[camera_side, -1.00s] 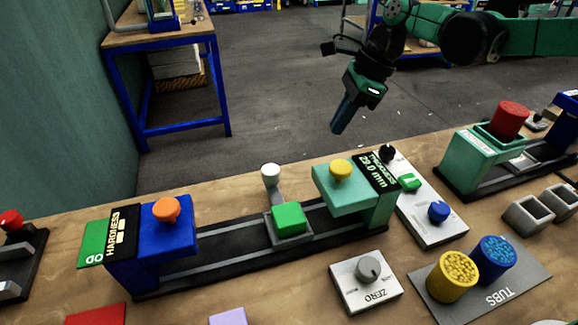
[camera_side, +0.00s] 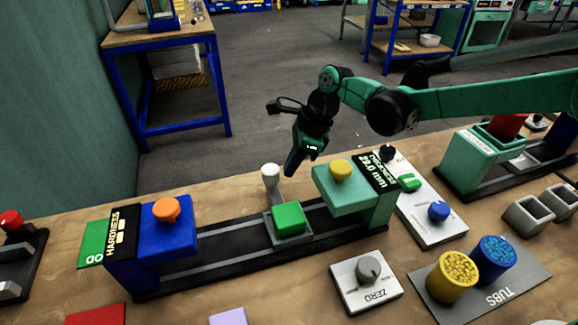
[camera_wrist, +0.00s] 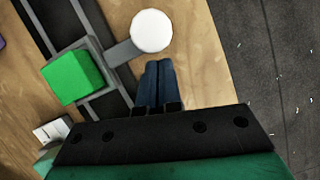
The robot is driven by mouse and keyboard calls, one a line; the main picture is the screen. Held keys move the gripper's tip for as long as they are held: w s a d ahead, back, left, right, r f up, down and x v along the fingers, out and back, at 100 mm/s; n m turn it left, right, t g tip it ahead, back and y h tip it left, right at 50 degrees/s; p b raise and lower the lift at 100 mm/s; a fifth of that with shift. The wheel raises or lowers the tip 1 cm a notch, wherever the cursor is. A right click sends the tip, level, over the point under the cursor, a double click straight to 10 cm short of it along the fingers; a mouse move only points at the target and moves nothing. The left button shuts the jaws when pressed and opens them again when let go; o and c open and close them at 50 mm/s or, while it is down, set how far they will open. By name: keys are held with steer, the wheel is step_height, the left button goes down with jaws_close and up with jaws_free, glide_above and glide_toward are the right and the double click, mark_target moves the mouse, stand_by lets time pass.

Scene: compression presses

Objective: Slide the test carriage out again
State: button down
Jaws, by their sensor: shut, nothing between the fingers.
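The test carriage (camera_side: 272,230) is a grey tray on a dark rail, with a green block (camera_side: 289,217) on it and a post with a pale round knob (camera_side: 270,171) on its far side. It sits between the blue hardness press (camera_side: 150,240) and the mint thickness press (camera_side: 350,190), closer to the thickness press and outside it. My gripper (camera_side: 291,170) is shut and empty, above and just right of the knob. In the wrist view, the closed fingers (camera_wrist: 158,82) point toward the white knob (camera_wrist: 151,31), and the green block (camera_wrist: 72,77) is at left.
An orange knob (camera_side: 166,209) tops the hardness press and a yellow knob (camera_side: 340,169) tops the thickness press, whose display reads about 29.0 mm. A ZERO dial box (camera_side: 366,281) stands in front. Yellow and blue tubs (camera_side: 452,277) stand at right. Wood behind the carriage knob is clear.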

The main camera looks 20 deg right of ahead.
mark_target(269, 172)
steer(key=shift+a, duration=2)
